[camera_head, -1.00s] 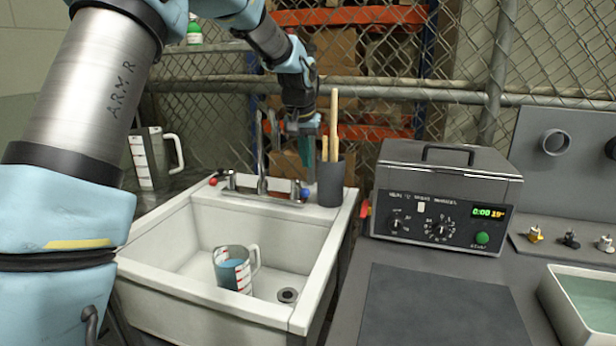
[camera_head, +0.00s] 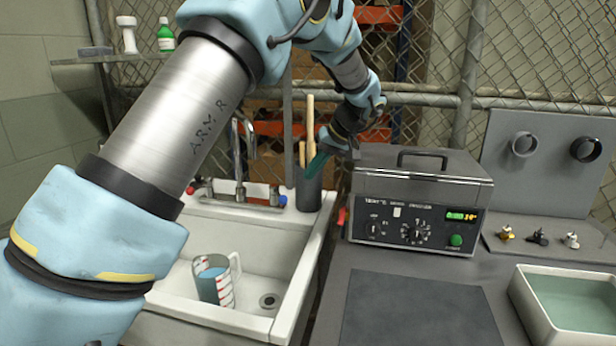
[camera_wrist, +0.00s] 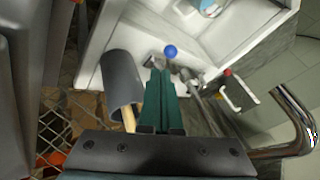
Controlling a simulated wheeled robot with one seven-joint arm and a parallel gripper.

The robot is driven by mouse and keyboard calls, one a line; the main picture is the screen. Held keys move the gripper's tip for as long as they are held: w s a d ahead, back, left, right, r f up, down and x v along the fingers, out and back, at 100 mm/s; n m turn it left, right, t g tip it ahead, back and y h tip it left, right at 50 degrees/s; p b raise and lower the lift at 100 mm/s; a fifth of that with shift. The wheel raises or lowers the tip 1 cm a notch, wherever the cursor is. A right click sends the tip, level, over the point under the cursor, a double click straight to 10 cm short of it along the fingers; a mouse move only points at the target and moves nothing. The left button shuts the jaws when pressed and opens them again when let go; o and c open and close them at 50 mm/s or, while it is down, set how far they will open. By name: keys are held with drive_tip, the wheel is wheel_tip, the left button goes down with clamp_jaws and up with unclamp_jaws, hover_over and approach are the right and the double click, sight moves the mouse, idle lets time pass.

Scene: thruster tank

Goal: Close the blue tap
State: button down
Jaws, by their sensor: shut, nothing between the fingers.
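The blue tap (camera_head: 283,201) is a small blue-tipped knob at the right end of the faucet base, on the sink's back ledge. In the wrist view the blue knob (camera_wrist: 170,51) shows just past my fingertips. My gripper (camera_head: 311,174) has dark green fingers, pressed together with nothing between them. In the head view it slants down in front of the wooden-handled pot, above and right of the tap. In the wrist view my gripper (camera_wrist: 160,66) points toward the knob; I cannot tell whether it touches it.
A dark pot (camera_head: 308,192) with wooden handles stands close right of the tap. The red tap (camera_head: 190,190) and chrome spout (camera_head: 238,150) are left. A jug of blue liquid (camera_head: 212,280) stands in the sink (camera_head: 312,255). A grey heating box (camera_head: 415,205) is right.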

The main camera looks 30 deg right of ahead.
sight(281, 201)
drive_tip(key=p+x, duration=0.2)
drive_tip(key=x, duration=0.6)
drive_tip(key=shift+f+p, duration=0.25)
drive_tip(key=shift+p, duration=0.05)
drive_tip(key=shift+w+a+f, duration=0.1)
drive_tip(key=shift+a, duration=0.05)
drive_tip(key=a+m+h+b, duration=0.1)
drive_tip(key=b, duration=0.2)
drive_tip(key=a+m+t+h+b, duration=0.1)
drive_tip(key=a+m+b, duration=0.1)
drive_tip(key=b, duration=0.1)
drive_tip(key=shift+a+f, duration=0.2)
drive_tip(key=shift+a, duration=0.15)
drive_tip(key=shift+w+a+r+m+h+b, duration=0.15)
drive_tip(key=shift+a+m+h+b, duration=0.1)
drive_tip(key=shift+a+m+b, duration=0.3)
drive_tip(key=shift+w+a+m+h+b, duration=0.2)
drive_tip(key=shift+a+m+b, duration=0.2)
drive_tip(key=shift+a+b, duration=0.35)
drive_tip(key=shift+w+a+r+m+h+b, duration=0.1)
drive_tip(key=shift+a+m+h+b, duration=0.15)
drive_tip(key=shift+a+m+b, duration=0.3)
drive_tip(key=shift+a, duration=0.1)
